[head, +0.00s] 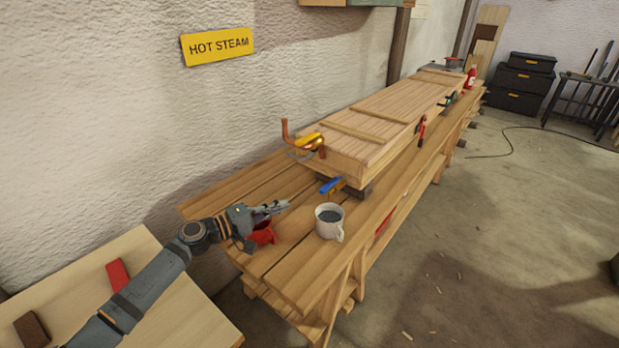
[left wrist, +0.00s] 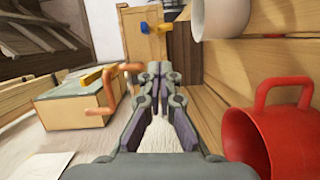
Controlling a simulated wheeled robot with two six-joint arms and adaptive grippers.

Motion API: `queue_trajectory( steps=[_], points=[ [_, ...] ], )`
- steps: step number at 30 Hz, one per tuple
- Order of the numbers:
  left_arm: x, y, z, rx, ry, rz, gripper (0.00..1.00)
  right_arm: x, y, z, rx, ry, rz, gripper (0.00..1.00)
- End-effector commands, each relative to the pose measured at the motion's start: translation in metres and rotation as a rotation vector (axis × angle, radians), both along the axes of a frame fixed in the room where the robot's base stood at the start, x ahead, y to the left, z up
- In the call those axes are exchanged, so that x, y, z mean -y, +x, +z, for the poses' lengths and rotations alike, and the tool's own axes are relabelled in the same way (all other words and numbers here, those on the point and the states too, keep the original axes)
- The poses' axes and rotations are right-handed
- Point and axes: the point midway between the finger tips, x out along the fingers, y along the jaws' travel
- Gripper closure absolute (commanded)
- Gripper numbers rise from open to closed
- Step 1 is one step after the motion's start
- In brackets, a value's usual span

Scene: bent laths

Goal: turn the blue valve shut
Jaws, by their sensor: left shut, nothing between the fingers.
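The blue valve handle (head: 330,186) sits on a brass body low at the near end of the long wooden box (head: 345,168). In the left wrist view the blue handle (left wrist: 151,27) shows at the top, beyond my fingertips. My left gripper (head: 283,207) is shut and empty above the near part of the bench, pointing toward the valve but apart from it. Its closed fingers also show in the left wrist view (left wrist: 160,70). My right gripper is in neither view.
A red mug (head: 262,235) stands close beside my left gripper, partly hidden by it. A white mug (head: 328,212) with dark liquid stands on the bench (head: 290,268) near the valve. A yellow handle (head: 308,139) sits on a copper pipe by the box.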

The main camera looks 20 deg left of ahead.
Motion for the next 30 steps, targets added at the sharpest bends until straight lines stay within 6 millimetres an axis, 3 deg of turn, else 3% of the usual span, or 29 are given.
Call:
queue_trajectory(
  steps=[3,7,11,16,25,30],
  points=[
    [-0.023,0.013,0.013,-0.006,-0.072,0.059,1.00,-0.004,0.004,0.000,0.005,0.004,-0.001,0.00],
    [-0.025,0.015,0.016,-0.008,-0.088,0.067,1.00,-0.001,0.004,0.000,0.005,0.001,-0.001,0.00],
    [-0.021,0.021,0.018,-0.004,-0.090,0.069,1.00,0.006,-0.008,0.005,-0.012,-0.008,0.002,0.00],
    [-0.003,0.047,0.022,-0.003,-0.095,0.068,1.00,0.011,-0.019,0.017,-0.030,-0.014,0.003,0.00],
    [0.034,0.100,0.019,-0.008,-0.091,0.063,1.00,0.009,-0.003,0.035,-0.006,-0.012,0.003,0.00],
    [0.059,0.087,0.019,-0.009,-0.088,0.062,1.00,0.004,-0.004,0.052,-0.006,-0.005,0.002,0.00]
  ],
)
